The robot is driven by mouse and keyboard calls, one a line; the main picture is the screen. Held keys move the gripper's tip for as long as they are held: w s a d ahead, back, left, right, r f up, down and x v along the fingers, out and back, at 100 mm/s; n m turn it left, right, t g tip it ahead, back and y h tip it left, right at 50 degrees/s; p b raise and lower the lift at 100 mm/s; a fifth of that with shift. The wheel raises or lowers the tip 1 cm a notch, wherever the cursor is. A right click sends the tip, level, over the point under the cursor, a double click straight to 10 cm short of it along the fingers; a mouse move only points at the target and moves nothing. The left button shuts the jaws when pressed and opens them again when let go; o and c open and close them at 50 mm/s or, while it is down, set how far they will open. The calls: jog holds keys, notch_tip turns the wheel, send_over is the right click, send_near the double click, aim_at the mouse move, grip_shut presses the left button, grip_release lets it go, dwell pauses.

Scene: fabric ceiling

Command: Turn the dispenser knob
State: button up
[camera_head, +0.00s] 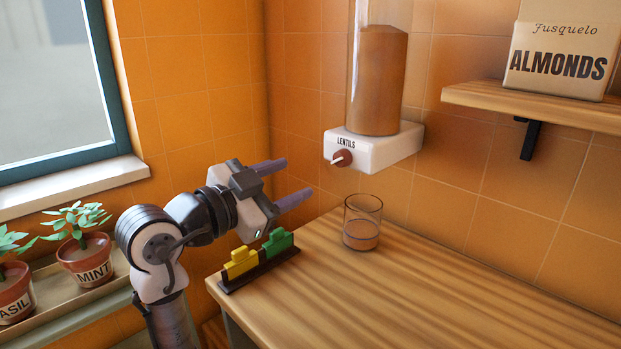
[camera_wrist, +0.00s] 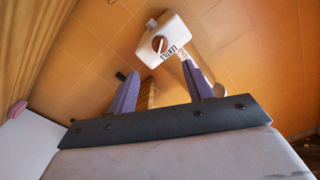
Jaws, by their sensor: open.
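The lentil dispenser has a white base (camera_head: 378,148) labelled LENTILS, fixed to the tiled wall, with a clear tube (camera_head: 383,80) of brown lentils above it. Its round red-brown knob (camera_head: 341,158) with a pale handle bar is on the front face. The knob also shows in the wrist view (camera_wrist: 159,44), beyond my fingertips. My gripper (camera_head: 297,181) is open and empty, left of and a little below the knob, apart from it. Its two purple fingers also show in the wrist view (camera_wrist: 158,83). A glass (camera_head: 362,224) with some brown contents stands on the counter below the dispenser.
The wooden counter (camera_head: 430,290) is mostly clear at the front and right. A dark holder with yellow and green clips (camera_head: 260,262) sits at its left edge, below my gripper. Potted plants (camera_head: 85,258) stand at left. A shelf (camera_head: 540,105) with an almonds box is at right.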

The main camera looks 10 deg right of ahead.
jog(key=shift+v, duration=1.45)
jog(key=shift+a, duration=0.1)
dwell(1.4)
